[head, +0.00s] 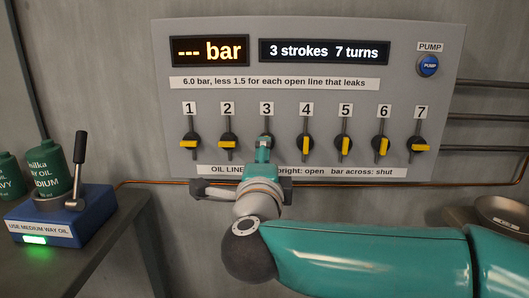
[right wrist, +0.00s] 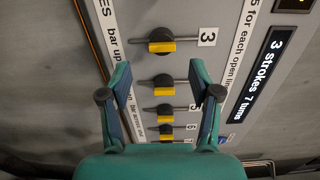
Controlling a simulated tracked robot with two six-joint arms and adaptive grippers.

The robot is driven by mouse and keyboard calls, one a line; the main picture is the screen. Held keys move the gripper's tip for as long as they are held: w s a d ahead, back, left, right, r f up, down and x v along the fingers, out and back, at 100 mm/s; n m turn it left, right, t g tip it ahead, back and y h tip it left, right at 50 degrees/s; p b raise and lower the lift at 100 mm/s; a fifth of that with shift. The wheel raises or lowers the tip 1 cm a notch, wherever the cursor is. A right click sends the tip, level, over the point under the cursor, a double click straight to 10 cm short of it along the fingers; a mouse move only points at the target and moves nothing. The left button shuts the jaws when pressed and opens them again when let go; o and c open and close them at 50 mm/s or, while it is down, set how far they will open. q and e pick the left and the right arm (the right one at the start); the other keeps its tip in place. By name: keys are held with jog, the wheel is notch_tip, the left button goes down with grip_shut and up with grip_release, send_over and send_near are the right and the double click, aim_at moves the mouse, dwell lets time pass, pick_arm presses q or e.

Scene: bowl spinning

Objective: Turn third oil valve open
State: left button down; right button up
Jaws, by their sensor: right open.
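The third oil valve (right wrist: 162,47) has a yellow bar on a dark round knob. In the right wrist view its bar lies along the pipe line, like the bar of the fourth valve (right wrist: 163,85), so it looks upright. In the head view my gripper hides most of the third valve below its label 3 (head: 266,109). My right gripper (head: 263,148) is in front of the panel. In the right wrist view it (right wrist: 158,72) is open and empty, with valve 3 just beyond its fingertips. Contact cannot be told. My left gripper is not in view.
On the panel (head: 220,60), valves 1 (head: 189,144), 2 (head: 227,144) and 7 (head: 420,147) have bars across; valves 4 (head: 306,144), 5 (head: 344,145) and 6 (head: 383,146) are upright. The display (head: 325,51) reads "3 strokes 7 turns". A blue pump unit (head: 65,218) stands left.

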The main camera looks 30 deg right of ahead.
jog(key=shift+v, duration=2.25)
